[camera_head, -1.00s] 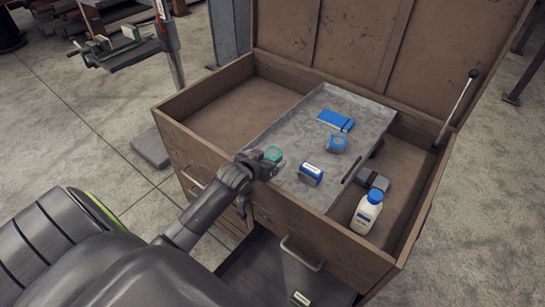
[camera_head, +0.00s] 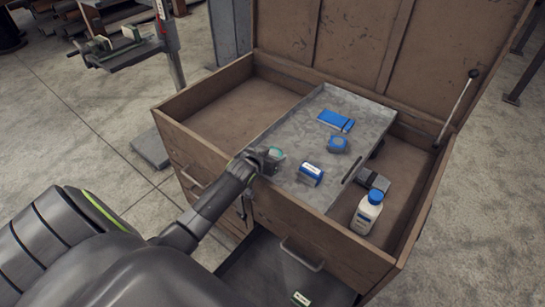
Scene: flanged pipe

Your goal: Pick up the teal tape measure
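The teal tape measure (camera_head: 277,154) is at the near left edge of the grey metal tray (camera_head: 290,125), partly hidden by my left gripper. My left gripper (camera_head: 270,158) is right at it, with its fingers over its near left side. The fingers are too small and dark to show whether they are shut on it, and I cannot tell whether it is clear of the tray. My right gripper is not in view.
On the tray are a blue-and-white box (camera_head: 310,174), a blue tape measure (camera_head: 337,144) and a blue flat pack (camera_head: 335,120). A white bottle with a blue cap (camera_head: 367,213) and a grey block (camera_head: 373,182) stand right of it. The wooden chest's left compartment (camera_head: 225,110) is empty.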

